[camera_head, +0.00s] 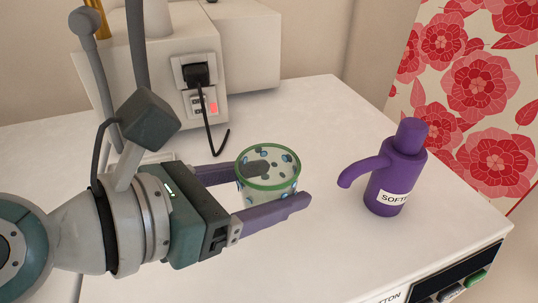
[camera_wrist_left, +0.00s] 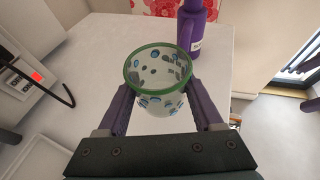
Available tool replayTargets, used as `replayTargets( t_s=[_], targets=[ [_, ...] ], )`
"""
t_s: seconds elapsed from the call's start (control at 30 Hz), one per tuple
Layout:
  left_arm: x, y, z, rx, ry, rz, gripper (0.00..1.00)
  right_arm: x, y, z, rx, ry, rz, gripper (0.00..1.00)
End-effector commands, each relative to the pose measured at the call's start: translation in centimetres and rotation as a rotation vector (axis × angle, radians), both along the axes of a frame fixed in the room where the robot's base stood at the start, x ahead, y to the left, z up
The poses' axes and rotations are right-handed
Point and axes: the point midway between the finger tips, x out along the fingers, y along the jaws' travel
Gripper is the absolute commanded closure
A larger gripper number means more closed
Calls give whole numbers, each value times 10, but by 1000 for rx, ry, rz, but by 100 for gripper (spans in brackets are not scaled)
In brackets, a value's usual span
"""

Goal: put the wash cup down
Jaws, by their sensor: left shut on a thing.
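The wash cup (camera_head: 268,177) is a clear cup with a green rim and blue and dark spots. My left gripper (camera_head: 268,188) is shut on it, with one purple finger on each side. The cup is upright, over the white worktop (camera_head: 315,235). I cannot tell whether its base touches the surface. In the left wrist view the cup (camera_wrist_left: 158,78) sits between the fingertips of my left gripper (camera_wrist_left: 160,98), with its open top showing.
A purple bottle (camera_head: 392,175) with a side spout and a white label stands to the right of the cup. A pale machine (camera_head: 150,75) with a black plug and cord stands at the back left. Worktop around the cup is clear; its right edge lies beyond the bottle.

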Motion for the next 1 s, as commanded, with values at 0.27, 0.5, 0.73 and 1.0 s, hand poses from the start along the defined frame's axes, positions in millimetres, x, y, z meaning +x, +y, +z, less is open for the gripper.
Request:
replayTargets(
  t_s=[0.27, 0.5, 0.73, 1.0],
  targets=[
    [0, 0, -33, 1, -1, 0, 87, 1, 1, -20, 4, -1, -3, 0],
    [0, 1, -71, 2, 0, 1, 87, 2, 1, -44, 4, -5, -3, 0],
    [0, 0, -72, 1, -2, 0, 87, 2, 1, -42, 4, -6, -3, 0],
    [0, 0, -74, 1, -1, 1, 21, 2, 1, -43, 3, -7, -3, 0]
  ],
)
